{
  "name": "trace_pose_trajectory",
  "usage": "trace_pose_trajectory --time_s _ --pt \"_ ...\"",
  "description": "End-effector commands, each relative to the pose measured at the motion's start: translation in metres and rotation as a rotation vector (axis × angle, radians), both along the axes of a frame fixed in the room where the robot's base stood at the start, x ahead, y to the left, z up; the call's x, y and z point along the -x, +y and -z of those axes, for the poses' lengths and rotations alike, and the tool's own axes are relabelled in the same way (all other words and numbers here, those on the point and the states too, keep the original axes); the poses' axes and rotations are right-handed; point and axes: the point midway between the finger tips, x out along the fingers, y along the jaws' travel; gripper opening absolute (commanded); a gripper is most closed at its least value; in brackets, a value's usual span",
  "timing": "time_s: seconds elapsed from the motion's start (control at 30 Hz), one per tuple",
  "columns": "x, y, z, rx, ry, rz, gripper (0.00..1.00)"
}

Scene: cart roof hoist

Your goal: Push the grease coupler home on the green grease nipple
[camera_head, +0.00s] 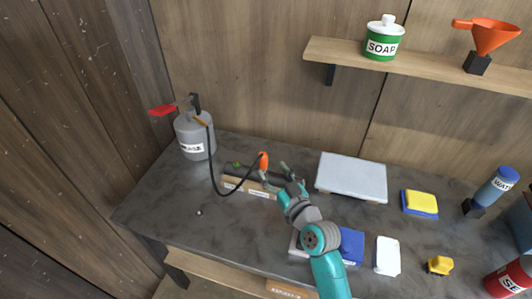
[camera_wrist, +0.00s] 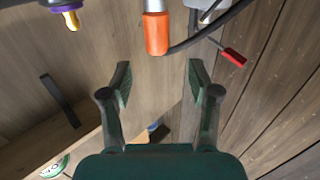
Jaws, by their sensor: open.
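The orange grease coupler (camera_head: 264,160) stands upright on the end of a black hose, above the back of the bench. In the wrist view the coupler (camera_wrist: 156,34) sits ahead of my fingertips, roughly centred between them. My gripper (camera_head: 274,171) is open and empty, close beside the coupler; its spread fingers also show in the wrist view (camera_wrist: 159,78). A small green spot, seemingly the green nipple (camera_head: 237,163), shows left of the coupler on a dark bar. A brass tip with a purple collar (camera_wrist: 68,14) shows in the wrist view. I cannot see what the coupler's lower end touches.
The grey grease canister (camera_head: 196,137) with a red handle (camera_head: 162,110) stands at the back left, and its black hose (camera_head: 214,174) loops forward. A labelled wooden block (camera_head: 248,187) lies in front of the coupler. A pale slab (camera_head: 352,174) is right. The front left bench is mostly clear.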

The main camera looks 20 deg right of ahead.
Motion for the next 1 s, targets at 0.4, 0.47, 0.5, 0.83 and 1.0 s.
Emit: trace_pose_trajectory --time_s 0.4,0.47,0.5,0.83,1.0 --pt "-0.030 0.005 0.000 0.001 0.000 -0.001 0.61" --pt "-0.038 0.006 0.000 0.001 -0.001 -0.001 0.61" --pt "-0.044 0.007 0.000 0.001 -0.001 -0.001 0.61" --pt "-0.074 0.012 0.001 0.000 0.000 0.000 0.61" --pt "-0.074 0.012 0.001 0.000 0.000 0.000 0.61"
